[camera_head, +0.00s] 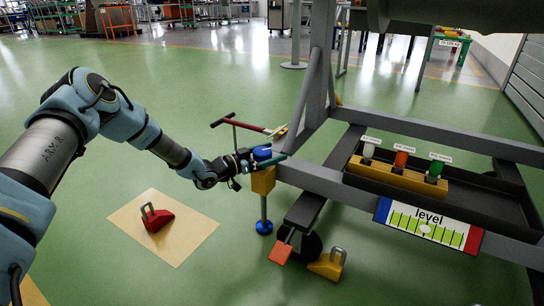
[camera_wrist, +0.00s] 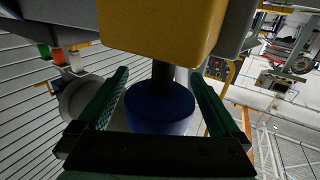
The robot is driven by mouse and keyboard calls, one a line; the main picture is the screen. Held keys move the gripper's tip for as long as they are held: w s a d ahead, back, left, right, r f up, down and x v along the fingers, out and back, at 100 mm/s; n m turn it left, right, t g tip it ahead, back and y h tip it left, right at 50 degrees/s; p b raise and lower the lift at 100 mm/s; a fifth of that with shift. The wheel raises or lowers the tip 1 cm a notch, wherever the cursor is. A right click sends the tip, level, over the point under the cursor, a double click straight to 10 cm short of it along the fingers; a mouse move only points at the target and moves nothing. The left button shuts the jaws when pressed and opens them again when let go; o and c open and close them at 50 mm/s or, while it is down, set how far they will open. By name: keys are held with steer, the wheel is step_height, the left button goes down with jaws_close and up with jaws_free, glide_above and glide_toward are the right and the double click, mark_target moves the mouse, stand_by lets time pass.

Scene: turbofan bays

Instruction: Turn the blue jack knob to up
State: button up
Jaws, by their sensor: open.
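The blue jack knob (camera_head: 262,154) sits on top of a yellow block (camera_head: 263,181) at the stand's left corner. Below the block, a thin rod runs down to a blue foot (camera_head: 264,227) at the floor. In the wrist view, which looks upside down, the blue knob (camera_wrist: 160,108) joins the yellow block (camera_wrist: 160,28) by a dark shaft. My gripper (camera_head: 257,164) is at the knob, with its green fingers open on either side of it. In the wrist view my gripper (camera_wrist: 159,78) shows gaps beside the knob; contact is not visible.
A level sign (camera_head: 427,227) with a white marker near its middle hangs on the grey frame. A tray (camera_head: 482,200) holds white, orange and green pieces. A red tow handle (camera_head: 250,126) rises behind my gripper. A yellow chock (camera_head: 327,265) and a red chock (camera_head: 157,219) stand on the floor.

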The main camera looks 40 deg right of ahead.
steer(key=shift+d, duration=0.25)
steer(key=c, duration=1.3)
steer(key=shift+r+t, duration=0.1)
steer(key=shift+t, duration=0.2)
